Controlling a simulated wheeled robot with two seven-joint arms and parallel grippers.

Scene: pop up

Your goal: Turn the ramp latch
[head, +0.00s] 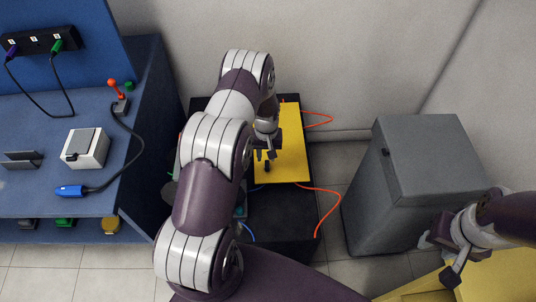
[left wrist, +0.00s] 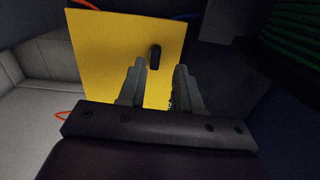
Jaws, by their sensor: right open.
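A yellow panel (head: 290,140) lies on a black box with a small black latch (head: 267,165) standing on it. In the left wrist view the yellow panel (left wrist: 110,45) fills the upper middle, and the black latch (left wrist: 154,56) shows just ahead of my fingertips, closer to the left finger. My left gripper (head: 262,152) is over the panel beside the latch, partly hidden by its own arm. In the left wrist view its two grey fingers (left wrist: 160,68) are apart with nothing between them. My right gripper (head: 438,258) is open and empty at the lower right, far from the panel.
A blue workbench (head: 40,190) with a grey-white switch box (head: 86,148), a red-tipped lever (head: 117,90) and a blue plug (head: 70,190) stands on the left. A grey bin (head: 420,150) stands right of the panel. Orange cables (head: 328,205) loop out from the panel's right side.

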